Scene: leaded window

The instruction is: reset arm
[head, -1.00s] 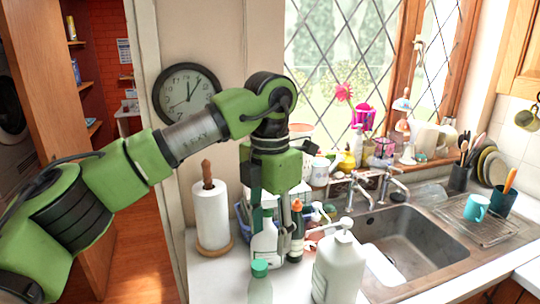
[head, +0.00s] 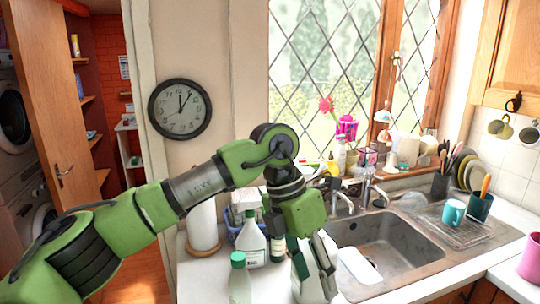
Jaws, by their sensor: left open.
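My left arm comes in from the left over the counter. My left gripper (head: 312,262) points down, open, at the front of the counter left of the sink. Its fingers hang in front of a large white bottle (head: 303,285), which they partly hide. I cannot tell whether they touch it. A white bottle (head: 251,240) and a clear bottle with a green cap (head: 239,280) stand left of the gripper. My right gripper is not in view.
The sink (head: 385,245) lies right of the gripper, with taps behind it. A paper towel roll (head: 203,225) stands at the left end of the counter. A blue mug (head: 453,213) is on the drainer, and a pink cup (head: 531,258) is at the far right.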

